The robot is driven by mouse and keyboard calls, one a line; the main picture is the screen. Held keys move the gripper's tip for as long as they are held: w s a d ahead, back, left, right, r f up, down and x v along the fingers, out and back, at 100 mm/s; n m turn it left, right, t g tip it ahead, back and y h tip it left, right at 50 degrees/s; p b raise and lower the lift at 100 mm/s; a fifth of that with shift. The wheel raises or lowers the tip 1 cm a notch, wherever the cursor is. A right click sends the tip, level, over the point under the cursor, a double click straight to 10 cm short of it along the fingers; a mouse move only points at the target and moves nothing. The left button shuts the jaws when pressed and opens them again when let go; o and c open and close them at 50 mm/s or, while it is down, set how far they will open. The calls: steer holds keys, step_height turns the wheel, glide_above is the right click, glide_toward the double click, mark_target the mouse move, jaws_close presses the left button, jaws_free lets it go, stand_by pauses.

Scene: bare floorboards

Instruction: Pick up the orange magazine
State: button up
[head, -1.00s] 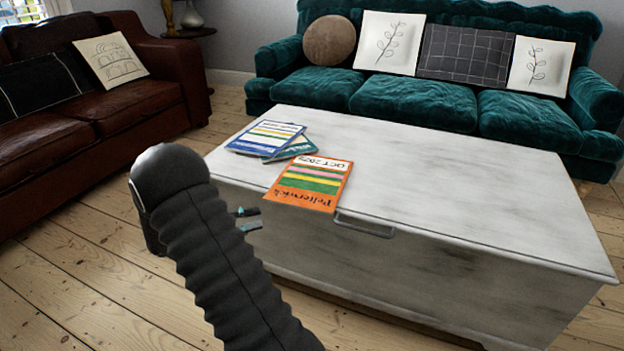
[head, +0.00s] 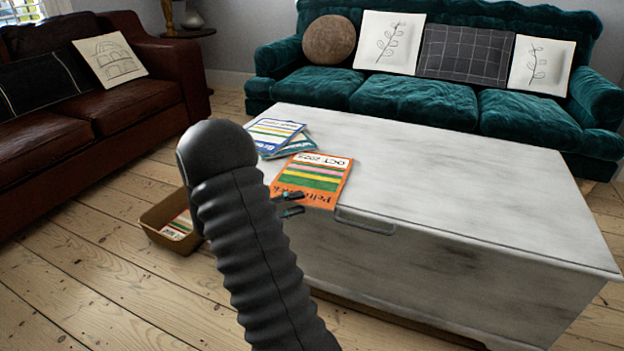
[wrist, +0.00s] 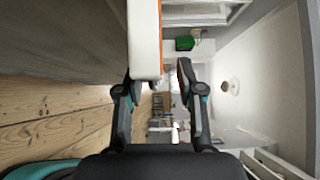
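The orange magazine (head: 318,178) lies flat at the front left edge of the white coffee table (head: 440,185). Its near edge is partly covered by my gripper (head: 291,203). In the wrist view, the magazine is a thin orange line (wrist: 161,30) along the top of the pale table edge (wrist: 144,45). My gripper (wrist: 157,75) is open in that view, one finger on the table-side and one on the open side above the top. I cannot tell whether either finger touches the magazine.
Blue-and-white magazines (head: 275,133) lie just behind the orange one. A brown basket (head: 165,238) holding a magazine stands on the floor left of the table. A drawer handle (head: 365,222) is on the table front. The rest of the tabletop is clear.

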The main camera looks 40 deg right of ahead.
steer(key=shift+x, duration=0.75)
jaws_close()
